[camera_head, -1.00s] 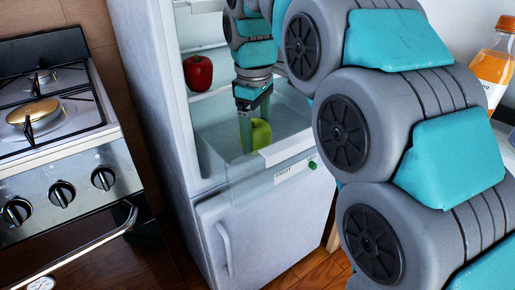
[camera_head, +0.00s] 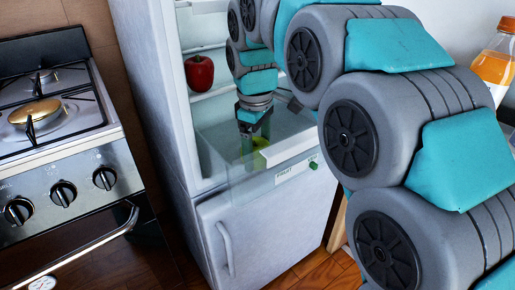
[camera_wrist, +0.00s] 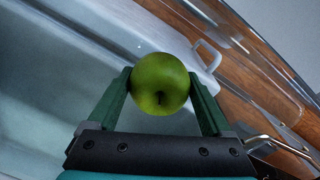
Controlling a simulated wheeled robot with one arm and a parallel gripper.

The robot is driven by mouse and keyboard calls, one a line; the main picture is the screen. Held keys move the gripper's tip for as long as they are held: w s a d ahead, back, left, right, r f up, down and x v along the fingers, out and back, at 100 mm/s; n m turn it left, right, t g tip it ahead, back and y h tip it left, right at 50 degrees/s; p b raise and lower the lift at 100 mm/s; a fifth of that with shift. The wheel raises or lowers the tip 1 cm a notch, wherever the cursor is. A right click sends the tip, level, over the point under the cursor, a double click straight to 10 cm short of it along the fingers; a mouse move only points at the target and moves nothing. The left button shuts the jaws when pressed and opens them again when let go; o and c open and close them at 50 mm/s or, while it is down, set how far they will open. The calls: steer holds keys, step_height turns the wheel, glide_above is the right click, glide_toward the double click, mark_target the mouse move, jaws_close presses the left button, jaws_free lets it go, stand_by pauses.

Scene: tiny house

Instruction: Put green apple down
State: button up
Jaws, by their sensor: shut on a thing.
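The green apple (camera_wrist: 160,82) is held between the two green fingers of my gripper (camera_wrist: 162,92) in the wrist view. In the head view the apple (camera_head: 261,143) is partly hidden, with my gripper (camera_head: 250,140) above and around it. They are at the open, clear fruit drawer (camera_head: 296,147) of the fridge, and the apple shows lower, behind the drawer's front. I cannot tell whether the apple touches the drawer floor.
A red apple (camera_head: 199,73) sits on a fridge shelf above the drawer. The fridge's lower door (camera_head: 262,235) is shut. An orange bottle (camera_head: 494,62) stands at the right.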

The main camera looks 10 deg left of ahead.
steer(key=shift+f, duration=0.3)
steer(key=o, duration=1.4)
steer(key=shift+o, duration=0.2)
